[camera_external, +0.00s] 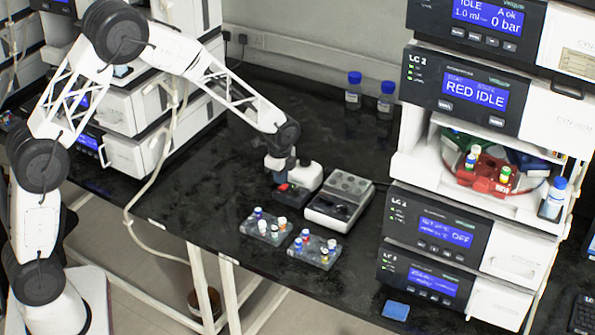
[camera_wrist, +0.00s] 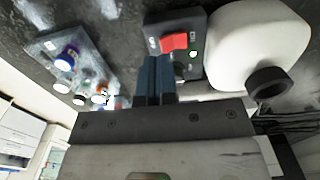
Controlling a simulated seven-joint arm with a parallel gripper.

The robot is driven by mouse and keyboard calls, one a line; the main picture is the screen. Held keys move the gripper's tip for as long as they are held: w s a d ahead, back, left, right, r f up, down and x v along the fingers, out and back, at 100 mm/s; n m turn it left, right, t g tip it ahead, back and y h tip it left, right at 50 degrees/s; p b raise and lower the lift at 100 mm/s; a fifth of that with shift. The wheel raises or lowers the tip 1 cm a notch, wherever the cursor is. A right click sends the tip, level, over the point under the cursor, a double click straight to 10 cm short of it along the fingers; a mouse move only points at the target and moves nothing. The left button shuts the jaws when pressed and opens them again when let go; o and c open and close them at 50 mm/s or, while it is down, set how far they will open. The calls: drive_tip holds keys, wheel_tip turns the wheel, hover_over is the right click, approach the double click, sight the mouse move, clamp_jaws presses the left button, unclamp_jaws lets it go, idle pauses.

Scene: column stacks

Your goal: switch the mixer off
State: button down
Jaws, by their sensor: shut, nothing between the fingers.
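The mixer has a black front box (camera_wrist: 195,22) and a white rounded body (camera_wrist: 250,40) with a dark cup on it. A red rocker switch (camera_wrist: 174,42) is on the box, with a small pale green light (camera_wrist: 193,54) and a dark knob beside it. In the external view the mixer (camera_external: 306,174) stands on the bench with its red switch (camera_external: 283,187) facing the front left. My gripper (camera_wrist: 158,62) is shut and empty, its blue fingers close to the switch. Whether they touch it I cannot tell. In the external view the gripper is above the mixer's front end.
A grey lidded instrument (camera_external: 338,203) stands right of the mixer. Two vial racks (camera_external: 254,232) (camera_external: 321,259) with coloured caps stand in front; one shows in the wrist view (camera_wrist: 45,46). Instrument stacks (camera_external: 412,175) rise at right. The bench behind is mostly clear, with two blue-capped bottles (camera_external: 353,97) (camera_external: 386,103).

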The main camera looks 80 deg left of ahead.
drive_tip(key=shift+f, duration=1.4)
idle(1.5)
drive_tip(key=shift+r, duration=2.5)
